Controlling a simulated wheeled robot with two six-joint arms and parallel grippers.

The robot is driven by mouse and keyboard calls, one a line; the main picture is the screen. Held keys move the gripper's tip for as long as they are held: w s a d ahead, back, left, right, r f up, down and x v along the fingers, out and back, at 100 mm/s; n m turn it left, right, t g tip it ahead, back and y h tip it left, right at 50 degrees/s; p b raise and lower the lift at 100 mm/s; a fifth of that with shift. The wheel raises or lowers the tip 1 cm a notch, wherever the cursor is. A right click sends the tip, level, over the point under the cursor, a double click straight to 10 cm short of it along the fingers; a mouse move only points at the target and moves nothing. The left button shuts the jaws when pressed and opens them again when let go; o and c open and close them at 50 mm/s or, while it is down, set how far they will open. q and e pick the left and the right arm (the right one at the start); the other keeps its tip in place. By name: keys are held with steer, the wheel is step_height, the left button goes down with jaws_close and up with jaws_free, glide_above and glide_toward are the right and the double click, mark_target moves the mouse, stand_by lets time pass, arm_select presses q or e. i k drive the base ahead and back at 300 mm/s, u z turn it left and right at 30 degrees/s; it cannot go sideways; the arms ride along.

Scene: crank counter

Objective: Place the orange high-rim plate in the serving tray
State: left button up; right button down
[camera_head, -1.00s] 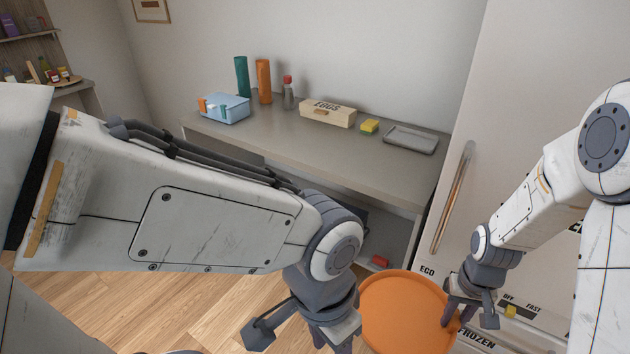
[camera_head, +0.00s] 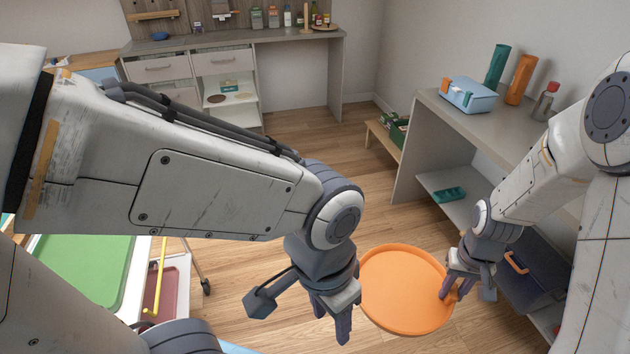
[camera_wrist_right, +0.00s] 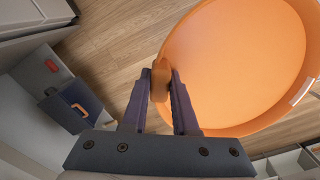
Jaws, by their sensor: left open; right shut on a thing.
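The orange high-rim plate (camera_head: 405,288) is a round, shallow dish held in the air above the wooden floor. My right gripper (camera_head: 456,290) is shut on its right edge. In the right wrist view the fingers (camera_wrist_right: 160,82) clamp the rim of the plate (camera_wrist_right: 235,65). My left gripper (camera_head: 338,318) is open and empty, just left of the plate, and I cannot tell whether it touches it. I cannot make out a serving tray for certain; a green-surfaced, white-rimmed cart top (camera_head: 85,265) shows at the lower left, partly behind my left arm.
A grey counter (camera_head: 450,118) at right holds a blue box (camera_head: 468,95), a green cylinder (camera_head: 497,65), an orange cylinder (camera_head: 520,80) and a bottle (camera_head: 545,102). A dark blue bin (camera_head: 530,270) is below. A far desk (camera_head: 240,40) stands at the back. The middle floor (camera_head: 310,140) is clear.

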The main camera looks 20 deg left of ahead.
mark_target(89, 242)
steer(key=u, duration=0.1)
steer(key=i, duration=2.5)
steer(key=u, duration=3.95)
steer(key=i, duration=0.5)
steer(key=z, duration=0.1)
